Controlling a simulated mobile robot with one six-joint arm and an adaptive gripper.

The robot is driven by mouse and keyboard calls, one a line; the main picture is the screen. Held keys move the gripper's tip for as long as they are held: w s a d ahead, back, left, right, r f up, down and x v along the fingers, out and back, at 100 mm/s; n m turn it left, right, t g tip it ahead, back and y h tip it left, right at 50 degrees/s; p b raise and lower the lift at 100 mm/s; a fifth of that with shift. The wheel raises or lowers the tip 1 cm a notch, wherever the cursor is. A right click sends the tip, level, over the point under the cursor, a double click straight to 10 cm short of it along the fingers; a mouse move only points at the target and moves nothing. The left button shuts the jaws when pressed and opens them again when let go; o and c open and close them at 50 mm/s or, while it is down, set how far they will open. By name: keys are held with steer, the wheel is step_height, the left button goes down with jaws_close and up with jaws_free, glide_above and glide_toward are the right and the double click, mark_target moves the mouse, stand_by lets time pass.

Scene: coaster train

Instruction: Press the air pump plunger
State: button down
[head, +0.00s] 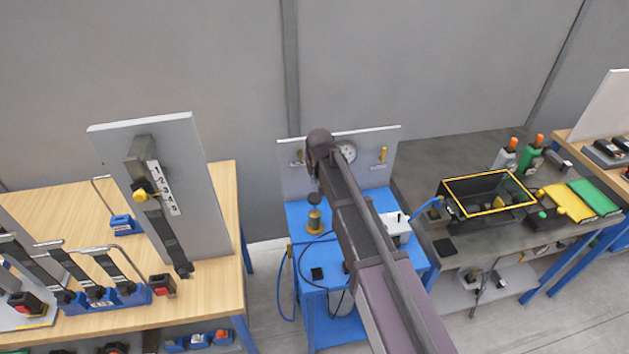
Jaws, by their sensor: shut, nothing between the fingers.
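What looks like the air pump (314,222) stands on the blue bench, left of my arm. It has a brass-coloured body with a dark round plunger knob (313,198) on top. The knob appears raised above the body. My arm runs from the bottom of the head view up to a dark joint in front of the bench's back panel. I cannot make out my gripper's fingers, so their distance from the plunger does not show.
The blue bench (296,215) has a back panel with a round gauge (346,152) and a white box (396,226). A wooden table (222,190) with an upright panel stands left. A grey bench (425,170) with a yellow-rimmed dark bin (455,205) stands right. My arm covers the blue bench's middle.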

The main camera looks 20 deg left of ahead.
mark_target(316, 200)
steer(key=shift+b+x, duration=1.55)
steer(key=shift+x, duration=0.35)
steer(key=shift+f+b, duration=1.65)
step_height(316, 200, down, 6)
steer(key=b, duration=0.5)
steer(key=shift+s+r+b, duration=0.1)
steer(key=shift+r+b, duration=0.1)
steer(key=shift+b, duration=0.15)
steer(key=shift+s+d, duration=0.1)
steer(key=shift+r, duration=0.15)
